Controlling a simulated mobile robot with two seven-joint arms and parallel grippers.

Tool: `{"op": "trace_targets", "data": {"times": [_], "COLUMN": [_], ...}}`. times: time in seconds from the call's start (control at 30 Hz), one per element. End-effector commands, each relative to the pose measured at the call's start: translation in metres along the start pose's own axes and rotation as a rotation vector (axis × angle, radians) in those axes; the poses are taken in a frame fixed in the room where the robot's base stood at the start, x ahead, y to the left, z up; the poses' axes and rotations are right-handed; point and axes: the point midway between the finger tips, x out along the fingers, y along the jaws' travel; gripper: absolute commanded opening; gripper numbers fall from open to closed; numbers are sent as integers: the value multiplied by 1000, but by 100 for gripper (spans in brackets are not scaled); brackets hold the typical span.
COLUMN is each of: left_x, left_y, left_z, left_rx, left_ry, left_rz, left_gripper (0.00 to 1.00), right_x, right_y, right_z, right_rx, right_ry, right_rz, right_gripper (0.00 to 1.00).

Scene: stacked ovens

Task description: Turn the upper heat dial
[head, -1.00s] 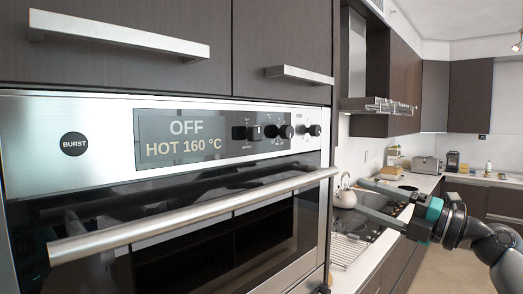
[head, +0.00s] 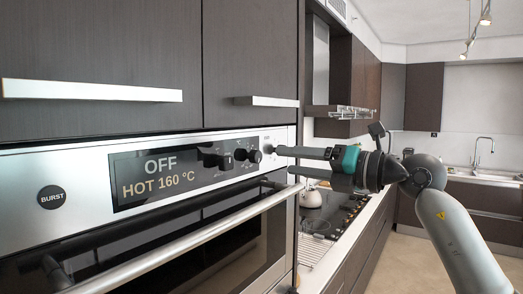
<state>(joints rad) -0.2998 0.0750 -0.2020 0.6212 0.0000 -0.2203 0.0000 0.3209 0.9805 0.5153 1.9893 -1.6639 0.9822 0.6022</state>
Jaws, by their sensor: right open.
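The oven's steel control panel (head: 83,183) carries a row of black dials. My left gripper is not in view.
The display (head: 155,178) reads OFF and HOT 160 °C. The long oven door handle (head: 190,240) runs below the dials, close under my lower finger. Cabinet handles (head: 90,91) stick out above. A kettle (head: 311,198) and hob (head: 325,217) lie behind, right of the oven.

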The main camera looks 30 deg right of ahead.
Motion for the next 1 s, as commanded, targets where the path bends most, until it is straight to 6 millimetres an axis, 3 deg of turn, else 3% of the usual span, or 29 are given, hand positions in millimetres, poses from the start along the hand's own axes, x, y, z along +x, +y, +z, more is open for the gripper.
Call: {"op": "trace_targets", "data": {"times": [0.5, 0.7, 1.0], "left_x": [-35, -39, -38], "left_y": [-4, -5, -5], "left_z": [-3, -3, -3], "left_rx": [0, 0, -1], "left_ry": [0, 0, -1], "left_rz": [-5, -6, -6], "left_gripper": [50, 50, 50], "right_x": [69, 80, 81], "right_y": [2, 0, 0], "right_z": [2, 0, 0], "right_rx": [2, 1, 0], "right_ry": [-1, 0, 0], "right_rz": [3, 1, 0], "right_gripper": [66, 66, 63]}}
